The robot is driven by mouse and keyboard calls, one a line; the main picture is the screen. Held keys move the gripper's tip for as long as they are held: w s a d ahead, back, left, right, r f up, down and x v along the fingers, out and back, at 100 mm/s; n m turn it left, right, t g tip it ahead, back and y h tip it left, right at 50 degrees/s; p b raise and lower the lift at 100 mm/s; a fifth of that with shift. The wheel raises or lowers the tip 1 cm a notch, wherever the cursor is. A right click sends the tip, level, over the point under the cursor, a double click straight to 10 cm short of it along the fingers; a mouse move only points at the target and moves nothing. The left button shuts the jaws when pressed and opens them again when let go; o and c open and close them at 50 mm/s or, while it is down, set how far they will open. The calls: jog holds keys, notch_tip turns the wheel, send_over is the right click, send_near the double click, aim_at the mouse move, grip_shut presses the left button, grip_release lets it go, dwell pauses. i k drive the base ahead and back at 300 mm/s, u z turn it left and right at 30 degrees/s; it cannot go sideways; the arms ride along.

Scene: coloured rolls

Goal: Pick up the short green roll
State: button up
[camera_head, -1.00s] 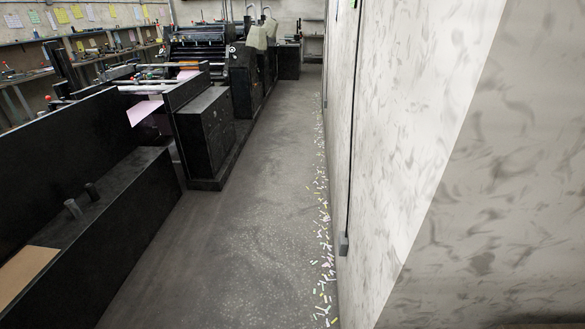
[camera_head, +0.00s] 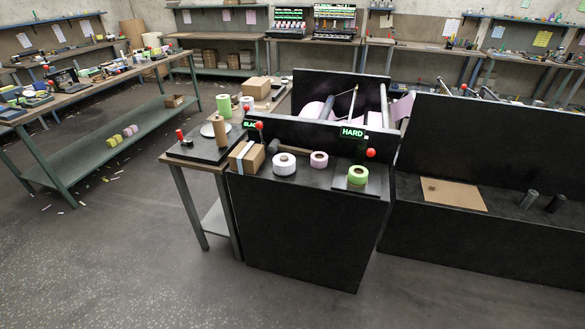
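A short green roll (camera_head: 357,175) lies flat at the right end of the black machine's front top, on a dark square plate (camera_head: 343,187). Its hollow core faces up. My gripper is not in view.
A white roll (camera_head: 284,165), a pink roll (camera_head: 319,160) and a cardboard box (camera_head: 246,157) share the machine top. Red-knobbed levers (camera_head: 370,153) and a "HARD" sign (camera_head: 352,133) rise behind them. Open floor (camera_head: 130,240) lies at front left.

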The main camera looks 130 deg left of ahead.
aim_at(357, 174)
jog(key=u, duration=3.45)
jog(key=i, duration=1.75)
jog(key=u, duration=1.25)
jog(key=i, duration=0.35)
jog(key=u, duration=0.4)
